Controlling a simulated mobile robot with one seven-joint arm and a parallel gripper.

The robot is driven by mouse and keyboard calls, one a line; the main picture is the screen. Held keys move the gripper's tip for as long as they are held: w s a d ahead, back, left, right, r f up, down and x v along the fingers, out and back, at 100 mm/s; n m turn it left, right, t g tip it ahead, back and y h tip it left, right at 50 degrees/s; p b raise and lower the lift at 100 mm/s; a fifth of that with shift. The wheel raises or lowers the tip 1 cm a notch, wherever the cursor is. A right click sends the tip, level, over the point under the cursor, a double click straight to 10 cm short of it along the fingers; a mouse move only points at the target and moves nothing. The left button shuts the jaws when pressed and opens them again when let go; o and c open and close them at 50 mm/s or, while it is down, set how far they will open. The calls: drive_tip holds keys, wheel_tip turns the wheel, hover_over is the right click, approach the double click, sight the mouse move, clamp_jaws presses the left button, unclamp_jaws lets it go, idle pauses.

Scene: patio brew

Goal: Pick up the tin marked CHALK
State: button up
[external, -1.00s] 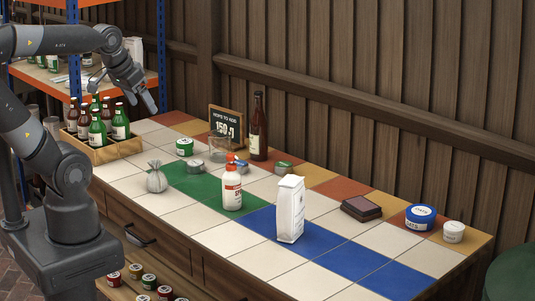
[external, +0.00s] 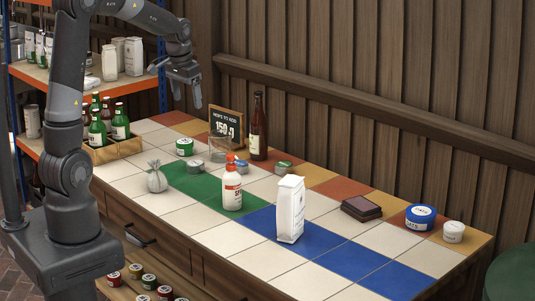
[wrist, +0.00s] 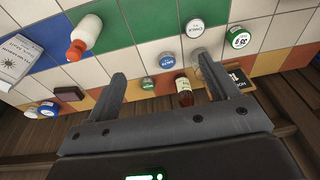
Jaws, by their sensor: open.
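Several small round tins stand on the tiled counter, and I cannot read CHALK on any. In the external view they are a green-and-white tin (external: 185,147), a grey tin (external: 195,167), a blue tin (external: 241,167) and a green-topped tin (external: 284,167). The wrist view shows the grey tin with a pale lid (wrist: 195,28), the blue tin (wrist: 166,60), the green-topped tin (wrist: 148,83) and the green-and-white tin (wrist: 240,38). My gripper (external: 188,98) is open and empty, raised above the counter's far left end. Its fingers also show in the wrist view (wrist: 161,68).
A brown bottle (external: 258,128), a glass (external: 219,149) and a small black sign (external: 226,123) stand at the back. A white squeeze bottle (external: 232,188) and a white bag (external: 290,209) stand mid-counter. A bottle crate (external: 118,150) is at the left. The front left tiles are mostly clear.

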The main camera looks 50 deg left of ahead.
drive_tip(key=w+a+f+g, duration=0.1)
drive_tip(key=w+a+f, duration=0.35)
drive_tip(key=f, duration=0.25)
drive_tip(key=w+a+f+g, duration=0.1)
drive_tip(key=w+a+f, duration=0.35)
drive_tip(key=f, duration=0.25)
hover_over(195, 163)
drive_tip(key=f, duration=0.7)
drive_tip(key=shift+s+a, duration=0.3)
drive_tip(key=shift+s, duration=0.05)
drive_tip(key=f, duration=0.3)
drive_tip(key=w+f, duration=0.1)
drive_tip(key=f, duration=0.1)
drive_tip(key=shift+d+f, duration=0.15)
drive_tip(key=shift+f, duration=0.2)
drive_tip(key=shift+s, duration=0.1)
drive_tip(key=shift+c, duration=0.6)
drive_tip(key=c, duration=1)
drive_tip(key=shift+r, duration=0.15)
